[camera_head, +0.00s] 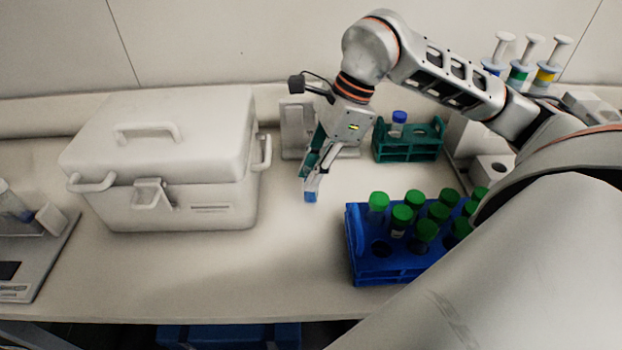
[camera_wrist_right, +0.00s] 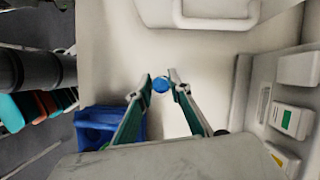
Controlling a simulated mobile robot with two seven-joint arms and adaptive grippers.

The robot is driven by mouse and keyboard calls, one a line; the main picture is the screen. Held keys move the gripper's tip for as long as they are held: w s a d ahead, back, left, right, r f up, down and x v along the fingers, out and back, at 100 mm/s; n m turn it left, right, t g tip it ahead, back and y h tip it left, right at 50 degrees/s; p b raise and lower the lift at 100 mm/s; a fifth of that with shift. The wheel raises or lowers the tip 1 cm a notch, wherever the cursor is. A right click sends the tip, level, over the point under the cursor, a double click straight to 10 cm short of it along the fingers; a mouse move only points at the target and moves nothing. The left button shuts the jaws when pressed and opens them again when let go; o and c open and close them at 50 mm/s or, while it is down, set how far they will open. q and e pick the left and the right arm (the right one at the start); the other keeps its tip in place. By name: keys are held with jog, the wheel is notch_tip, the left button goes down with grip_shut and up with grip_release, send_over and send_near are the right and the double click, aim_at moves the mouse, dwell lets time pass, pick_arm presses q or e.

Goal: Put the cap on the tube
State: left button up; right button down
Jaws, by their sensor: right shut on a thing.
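My right gripper (camera_head: 311,190) reaches down over the bench between the white box and the blue rack. It is shut on a small blue cap (camera_head: 310,197), which shows at the fingertips. In the right wrist view the blue cap (camera_wrist_right: 160,84) sits between the fingertips, with pale bench behind it. A tube with a blue top (camera_head: 398,120) stands upright in the green rack, apart from the gripper. Several green-capped tubes (camera_head: 402,215) stand in the blue rack. I cannot make out an uncapped tube. My left gripper is not in view.
A white lidded box (camera_head: 165,165) stands left of the gripper. The blue rack (camera_head: 385,272) is at right front, the green rack (camera_head: 408,152) behind it. A scale (camera_head: 28,270) is at far left. Bench in front of the box is clear.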

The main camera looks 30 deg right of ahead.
jog(key=shift+f, duration=1.1)
jog(key=shift+f, duration=0.2)
jog(key=c, duration=1.8)
grip_release()
jog(key=shift+c, duration=0.2)
jog(key=v, duration=1.2)
jog(key=shift+r, duration=0.25)
jog(key=shift+s+a, duration=0.1)
